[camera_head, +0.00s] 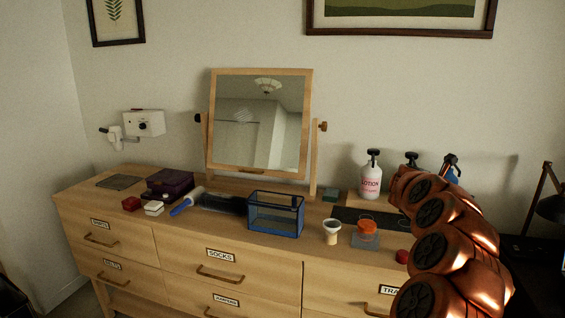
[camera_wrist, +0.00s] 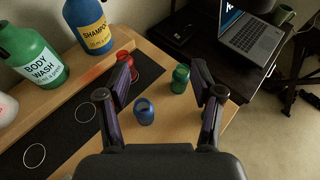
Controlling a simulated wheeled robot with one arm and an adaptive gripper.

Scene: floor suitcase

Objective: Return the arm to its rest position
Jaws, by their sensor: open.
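My copper-coloured arm (camera_head: 445,240) rises at the right of the head view, over the right end of the dresser. Its gripper is not clearly visible there. In the wrist view my gripper (camera_wrist: 160,88) is open, with its two dark fingers spread apart and pointing down over the dresser's right end. A small blue bottle (camera_wrist: 144,112) stands between the fingers, nearer the left one, and appears untouched. A green bottle (camera_wrist: 181,77) stands beyond it near the right finger. A red item (camera_wrist: 126,64) is partly hidden behind the left finger.
The wooden dresser (camera_head: 145,242) carries a tilting mirror (camera_head: 258,120), a blue mesh basket (camera_head: 275,214), a purple box (camera_head: 170,184) and a lotion bottle (camera_head: 371,178). A body wash bottle (camera_wrist: 35,55) and a shampoo bottle (camera_wrist: 90,25) stand left of my gripper. A laptop (camera_wrist: 245,40) lies beyond.

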